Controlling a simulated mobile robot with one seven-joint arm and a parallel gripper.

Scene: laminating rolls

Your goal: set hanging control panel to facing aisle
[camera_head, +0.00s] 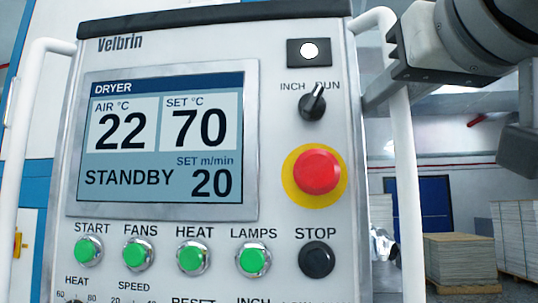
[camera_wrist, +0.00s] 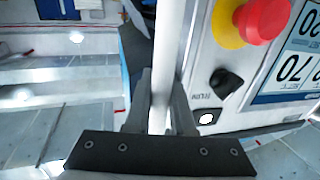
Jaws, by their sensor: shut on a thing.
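The hanging control panel (camera_head: 270,160) fills the left and middle of the head view, its face turned towards that camera and slightly tilted in the picture. Its screen reads DRYER, STANDBY. A white tubular handle (camera_head: 405,190) runs down its right side, and another (camera_head: 30,160) down its left. My gripper (camera_head: 388,70) is at the upper part of the right handle. In the wrist view my gripper (camera_wrist: 160,92) has a finger on each side of the white bar and is shut on it. The panel's top support is out of view.
The red emergency button (camera_head: 317,172) sits close to the held handle. Behind on the right are stacked sheets on pallets (camera_head: 460,262) and a blue door (camera_head: 421,207). A blue and white machine wall (camera_head: 45,90) stands behind the panel's left side.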

